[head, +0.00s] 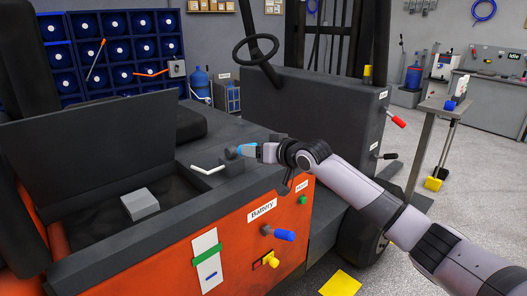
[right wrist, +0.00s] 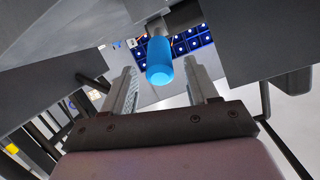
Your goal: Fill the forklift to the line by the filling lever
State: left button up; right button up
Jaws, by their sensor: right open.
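The forklift's orange side (head: 120,260) carries a "Battery" label and a white gauge panel (head: 207,262) with a green band across its upper part and a short blue mark low down. A blue-handled lever (head: 248,150) stands on a small dark block on the top deck. My right gripper (head: 250,151) is at this lever, coming from the right. In the right wrist view the blue handle (right wrist: 159,62) shows between the two open fingers, with visible gaps on both sides. Whether it is touched cannot be told. My left gripper is not in view.
Another blue handle (head: 284,235) and a yellow knob (head: 272,262) stick out of the orange side. A red handle (head: 397,122) and a black one are on the front cowl. The raised cover (head: 90,135) stands behind an open bay holding a grey block (head: 140,204).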

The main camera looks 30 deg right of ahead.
jog(key=shift+v, duration=1.15)
jog(key=s+a+f+n+g, duration=0.1)
jog(key=s+a+f, duration=0.3)
jog(key=f, duration=0.3)
jog(key=s+a+f+n+y, duration=0.1)
jog(key=s+a+f, duration=0.25)
jog(key=f, duration=0.35)
jog(key=s+a+f+g, duration=0.1)
jog(key=s+a+f, duration=0.25)
jog(key=f, duration=0.35)
jog(key=s+a+f, duration=0.1)
jog(key=s+f, duration=0.3)
jog(key=s, duration=0.4)
jog(key=s+a+f+g+h, duration=0.1)
jog(key=s+f, duration=0.3)
jog(key=s, duration=0.4)
jog(key=s+a+f+n+g, duration=0.1)
jog(key=s+f, duration=0.3)
jog(key=s, duration=0.4)
jog(key=shift+s+a+f, duration=0.15)
jog(key=shift+s+a, duration=0.1)
jog(key=shift+a, duration=0.5)
